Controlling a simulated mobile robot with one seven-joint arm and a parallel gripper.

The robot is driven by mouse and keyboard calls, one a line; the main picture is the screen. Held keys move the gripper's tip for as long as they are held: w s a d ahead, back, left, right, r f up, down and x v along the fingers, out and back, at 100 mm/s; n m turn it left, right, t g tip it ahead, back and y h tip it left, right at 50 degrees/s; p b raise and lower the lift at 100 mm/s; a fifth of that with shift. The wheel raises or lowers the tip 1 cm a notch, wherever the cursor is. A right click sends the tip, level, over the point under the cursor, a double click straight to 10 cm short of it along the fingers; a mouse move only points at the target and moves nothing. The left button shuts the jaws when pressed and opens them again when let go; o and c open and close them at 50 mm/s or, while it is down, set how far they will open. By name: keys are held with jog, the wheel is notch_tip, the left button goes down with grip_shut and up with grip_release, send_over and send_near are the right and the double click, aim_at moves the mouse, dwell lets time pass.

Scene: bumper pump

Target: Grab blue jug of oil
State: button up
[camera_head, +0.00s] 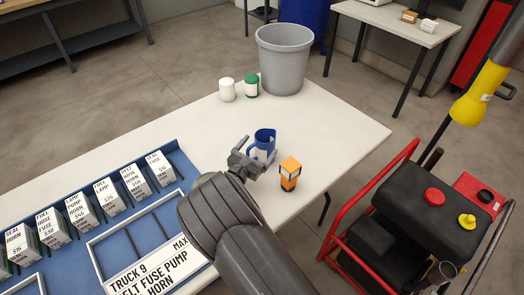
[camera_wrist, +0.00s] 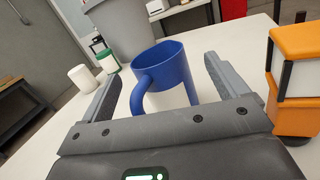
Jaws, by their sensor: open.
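The blue jug (camera_head: 265,137) stands upright on the white table, with a white lower part and a blue handle. My gripper (camera_head: 252,156) is open right beside it, on its near left side. The palm hides the jug's lower part.
An orange and black lantern-like object (camera_head: 289,175) stands close to the jug's right; it is near the right finger (camera_wrist: 296,80). A grey bin (camera_head: 284,60), a white container (camera_head: 227,90) and a green container (camera_head: 252,86) stand farther back. A blue tray (camera_head: 75,268) lies at left.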

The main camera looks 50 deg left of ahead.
aim_at(260, 155)
jog(key=shift+n+g+y, duration=0.3)
jog(key=shift+n+g, duration=0.2)
jog(key=shift+n, duration=0.4)
jog(key=f, duration=0.2)
jog(key=s+f, duration=0.1)
jog(key=f, duration=0.1)
jog(key=s+f, duration=0.1)
jog(key=shift+d+f, duration=0.3)
jog(key=shift+f, duration=0.1)
jog(key=shift+x, duration=2.45)
jog(key=shift+c, duration=0.2)
jog(key=c, duration=1.2)
